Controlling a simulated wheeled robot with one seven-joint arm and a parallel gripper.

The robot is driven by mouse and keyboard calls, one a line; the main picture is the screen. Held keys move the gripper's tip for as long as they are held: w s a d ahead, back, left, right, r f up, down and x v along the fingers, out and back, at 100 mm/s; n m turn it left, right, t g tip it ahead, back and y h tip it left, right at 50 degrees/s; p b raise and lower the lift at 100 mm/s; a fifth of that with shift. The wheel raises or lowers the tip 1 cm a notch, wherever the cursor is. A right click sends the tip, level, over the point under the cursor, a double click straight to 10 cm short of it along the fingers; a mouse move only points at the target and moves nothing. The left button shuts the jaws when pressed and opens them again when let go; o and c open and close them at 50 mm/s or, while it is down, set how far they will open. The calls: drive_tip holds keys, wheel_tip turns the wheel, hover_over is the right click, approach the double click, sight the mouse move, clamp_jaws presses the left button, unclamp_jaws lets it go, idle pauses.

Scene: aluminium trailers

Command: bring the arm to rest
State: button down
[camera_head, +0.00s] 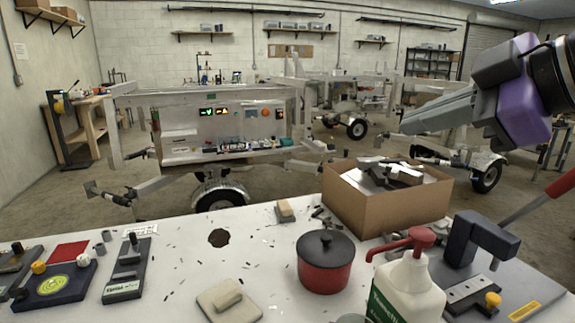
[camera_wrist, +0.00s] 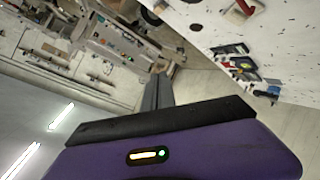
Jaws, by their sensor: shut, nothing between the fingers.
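My gripper (camera_head: 408,124) shows at the upper right in the head view, at the end of my purple and black wrist. Its grey fingers are shut and empty, pointing left in the air above and behind the cardboard box. In the wrist view the gripper (camera_wrist: 157,88) points up the picture past the purple housing, with nothing between the fingers. It touches nothing that I can see.
The white table (camera_head: 190,275) holds a red pot (camera_head: 325,268), a cardboard box (camera_head: 385,207), a white pump bottle (camera_head: 408,290) and a dark clamp (camera_head: 480,240). Aluminium trailers (camera_head: 220,130) stand behind.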

drive_tip(key=w+d+r+m+t+y+p, duration=0.1)
drive_tip(key=d+r+m+t+y, duration=0.4)
drive_tip(key=r+t, duration=0.4)
drive_tip(key=s+d+f+m+t+h+p, duration=0.1)
drive_tip(key=s+d+f+m+t+h, duration=0.2)
drive_tip(key=f+m+h, duration=0.5)
drive_tip(key=s+d+f+m+t+h+p, duration=0.1)
drive_tip(key=s+d+f+m+t+h, duration=0.15)
drive_tip(key=f+m+h, duration=0.5)
drive_tip(key=s+a+f+g+h+p, duration=0.1)
drive_tip(key=s+f+g, duration=0.1)
drive_tip(key=s+f, duration=0.55)
drive_tip(key=s+a+f+g+p, duration=0.15)
drive_tip(key=s+f, duration=0.25)
drive_tip(key=f, duration=0.6)
drive_tip(key=s+a+f+n+g+y+p, duration=0.1)
drive_tip(key=s+a+f+n+g+y, duration=0.1)
drive_tip(key=s+f, duration=0.4)
drive_tip(key=s+a+f+n+g+y, duration=0.3)
drive_tip(key=s+a+f+n+g, duration=0.1)
drive_tip(key=s, duration=1)
wheel_tip(320, 180, down, 3)
drive_tip(key=shift+s+r+g+p, duration=0.15)
drive_tip(key=shift+s+g+p, duration=0.2)
drive_tip(key=shift+g, duration=0.15)
